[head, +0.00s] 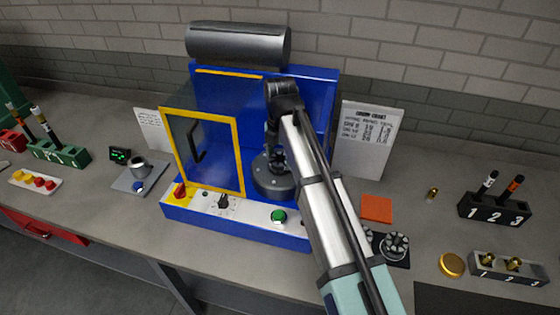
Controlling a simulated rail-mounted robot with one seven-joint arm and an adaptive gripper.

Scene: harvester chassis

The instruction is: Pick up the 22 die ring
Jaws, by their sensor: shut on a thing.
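My gripper (275,158) points down inside the blue machine (250,88), just above a round dark grey base (274,187). It is shut on a small part at the base's top, too small and too covered by the gripper to identify. I cannot tell whether this part is the 22 die ring. A grey ring-shaped part with lobes (395,246) lies on a black mat (400,262) to the right of my arm. A similar part beside it is partly hidden by my arm. No size mark is readable on either.
The machine's yellow-framed door (238,160) stands at the left of the gripper. A white notice board (366,140) stands at the right. An orange pad (377,208), a gold disc (451,264) and numbered black and grey holders (494,210) are on the right bench.

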